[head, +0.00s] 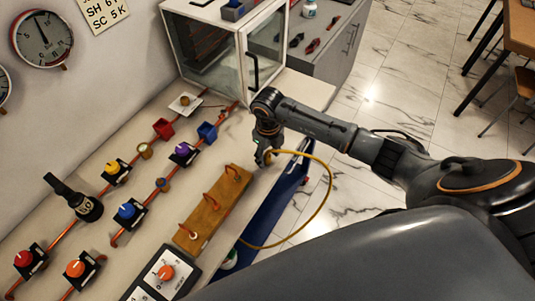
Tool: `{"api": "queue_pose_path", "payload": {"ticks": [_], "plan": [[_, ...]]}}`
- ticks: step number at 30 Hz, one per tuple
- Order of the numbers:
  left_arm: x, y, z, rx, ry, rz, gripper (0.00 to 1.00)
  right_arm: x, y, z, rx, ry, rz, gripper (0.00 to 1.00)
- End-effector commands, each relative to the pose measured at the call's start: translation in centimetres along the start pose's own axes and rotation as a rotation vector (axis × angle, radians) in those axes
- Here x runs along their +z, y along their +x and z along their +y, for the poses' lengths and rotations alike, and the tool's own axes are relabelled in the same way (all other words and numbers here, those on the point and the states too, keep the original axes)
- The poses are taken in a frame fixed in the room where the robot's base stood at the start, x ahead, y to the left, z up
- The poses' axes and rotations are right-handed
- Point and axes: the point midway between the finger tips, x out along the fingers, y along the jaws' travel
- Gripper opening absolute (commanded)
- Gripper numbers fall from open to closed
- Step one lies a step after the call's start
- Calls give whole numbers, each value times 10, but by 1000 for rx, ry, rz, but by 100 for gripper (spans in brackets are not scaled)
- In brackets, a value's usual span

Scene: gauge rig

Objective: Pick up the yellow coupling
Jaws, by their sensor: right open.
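A thin yellow hose (327,197) arcs from beside my right gripper (263,160) out past the bench's front edge and back down to the left. Its upper end, a small yellow piece (269,155) that looks like the yellow coupling, is at the gripper's fingers and partly hidden by them. My right gripper is open and points down over the bench, just beyond the wooden board. I cannot tell whether the coupling lies between the fingers or beside them. My left gripper is not in view.
Pipes with coloured valves, including a purple-knobbed one (183,150), run along the bench at left. A control box (164,275) sits at the front.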

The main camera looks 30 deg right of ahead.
Motion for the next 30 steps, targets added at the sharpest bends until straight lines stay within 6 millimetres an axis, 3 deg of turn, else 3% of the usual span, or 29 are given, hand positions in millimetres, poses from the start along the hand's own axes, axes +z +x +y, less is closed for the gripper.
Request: {"api": "queue_pose_path", "payload": {"ticks": [8, 15, 30], "plan": [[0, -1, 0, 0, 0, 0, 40, 0, 5, 0, 0, -1, -1, 48], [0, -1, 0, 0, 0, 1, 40, 0, 4, 0, -1, 0, -1, 1], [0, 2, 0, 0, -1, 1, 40, 1, -4, -1, -1, 0, -3, 0]]}}
